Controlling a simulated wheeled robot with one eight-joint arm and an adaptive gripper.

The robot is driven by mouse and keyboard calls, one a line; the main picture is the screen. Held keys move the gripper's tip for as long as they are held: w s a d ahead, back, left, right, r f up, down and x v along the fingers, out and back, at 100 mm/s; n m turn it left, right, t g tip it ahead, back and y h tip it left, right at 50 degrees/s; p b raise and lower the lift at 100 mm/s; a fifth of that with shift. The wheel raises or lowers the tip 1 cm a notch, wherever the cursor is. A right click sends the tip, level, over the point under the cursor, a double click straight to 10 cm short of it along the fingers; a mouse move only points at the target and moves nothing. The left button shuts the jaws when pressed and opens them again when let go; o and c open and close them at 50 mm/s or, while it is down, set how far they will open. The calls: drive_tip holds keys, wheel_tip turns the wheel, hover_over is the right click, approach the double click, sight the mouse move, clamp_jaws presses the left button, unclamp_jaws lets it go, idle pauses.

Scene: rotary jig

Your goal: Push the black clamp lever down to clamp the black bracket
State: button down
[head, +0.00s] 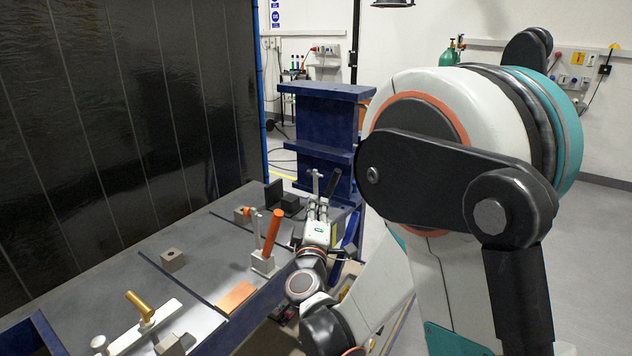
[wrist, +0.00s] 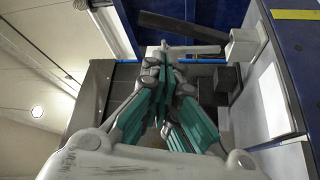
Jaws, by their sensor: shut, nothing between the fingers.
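The black clamp lever (head: 332,183) stands up steeply beside a pale metal clamp arm (head: 315,182), at the far right end of the table in the head view. In the wrist view a long black bar (wrist: 180,26), which looks like this lever, crosses above the fingertips. The black bracket (head: 274,194) appears as an upright dark plate with a block beside it, left of the lever. My gripper (head: 318,208) is shut and empty, close in front of the lever; its fingers also fill the middle of the wrist view (wrist: 166,62). Whether it touches the lever cannot be told.
A clamp with an orange handle (head: 271,236) stands left of my gripper, near an orange plate (head: 236,297). A brass-coloured handle (head: 140,305) and a small grey block (head: 172,260) are farther left. A blue stand (head: 322,130) rises behind.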

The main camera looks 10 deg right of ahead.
sight(330, 189)
drive_tip(key=b+x, duration=0.2)
drive_tip(key=x, duration=0.8)
drive_tip(key=shift+a, duration=0.1)
drive_tip(key=shift+s, duration=0.1)
